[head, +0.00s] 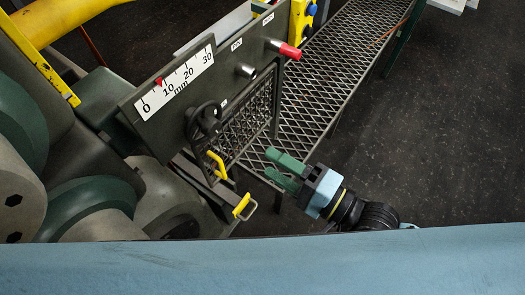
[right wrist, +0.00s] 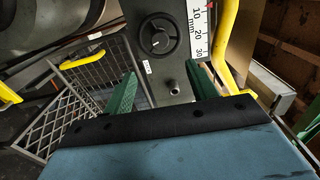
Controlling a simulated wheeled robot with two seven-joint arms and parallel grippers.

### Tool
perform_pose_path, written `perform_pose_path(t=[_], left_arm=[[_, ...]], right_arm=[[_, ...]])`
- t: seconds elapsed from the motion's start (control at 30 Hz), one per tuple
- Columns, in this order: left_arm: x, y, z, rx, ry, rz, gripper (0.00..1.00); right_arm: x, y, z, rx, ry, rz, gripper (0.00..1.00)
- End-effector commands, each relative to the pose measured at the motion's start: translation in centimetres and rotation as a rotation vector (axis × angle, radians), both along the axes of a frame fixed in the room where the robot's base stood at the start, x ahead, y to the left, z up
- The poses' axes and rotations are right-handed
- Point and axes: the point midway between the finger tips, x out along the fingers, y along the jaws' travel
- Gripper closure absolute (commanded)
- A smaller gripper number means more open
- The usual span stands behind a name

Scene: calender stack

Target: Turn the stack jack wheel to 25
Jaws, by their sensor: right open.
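The stack jack wheel (head: 205,121) is a dark handwheel on the front of a grey panel. It also shows in the right wrist view (right wrist: 160,36), ahead of the fingers. Above it is a white scale (head: 180,80) marked 0 to 30 mm. A small red pointer (head: 158,81) stands between 0 and 10, nearer 10. My right gripper (head: 269,163) has green fingers spread apart and empty, to the right of and below the wheel, not touching it. In the right wrist view the fingers (right wrist: 160,72) point toward the panel. My left gripper is not in view.
A yellow-handled mesh guard (head: 243,120) is beside the wheel. A red-tipped knob (head: 290,51) and a metal stub (head: 246,71) stick out of the panel. Large rollers (head: 95,205) lie at left. A mesh walkway (head: 345,55) runs behind. Dark floor at right is free.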

Motion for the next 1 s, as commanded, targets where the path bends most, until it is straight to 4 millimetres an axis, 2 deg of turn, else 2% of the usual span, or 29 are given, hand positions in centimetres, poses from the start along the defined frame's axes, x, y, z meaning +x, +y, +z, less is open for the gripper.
perform_pose_path(t=[0.07,0.17,0.27,0.4,0.6,0.7,0.8,1.0], left_arm=[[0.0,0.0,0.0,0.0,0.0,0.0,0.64],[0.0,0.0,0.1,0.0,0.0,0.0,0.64],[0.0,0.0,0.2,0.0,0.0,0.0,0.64],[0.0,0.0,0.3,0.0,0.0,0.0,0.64],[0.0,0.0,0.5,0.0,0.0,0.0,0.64],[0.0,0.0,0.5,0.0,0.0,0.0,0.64],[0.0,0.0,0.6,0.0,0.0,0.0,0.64],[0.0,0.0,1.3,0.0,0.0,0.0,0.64]], right_arm=[[0.1,0.0,-0.1,0.024,0.037,-0.004,0.42],[0.3,0.0,-0.3,0.127,0.191,-0.021,0.42],[0.6,0.1,-0.7,0.327,0.473,-0.045,0.42],[0.6,0.2,-0.9,0.68,0.935,-0.064,0.42],[0.2,0.1,-0.4,1.107,1.443,-0.036,0.42],[0.0,0.1,-0.1,1.228,1.581,-0.015,0.42],[0.1,0.1,0.1,1.282,1.643,-0.002,0.42],[1.4,1.8,0.4,1.292,1.652,0.004,0.42]])
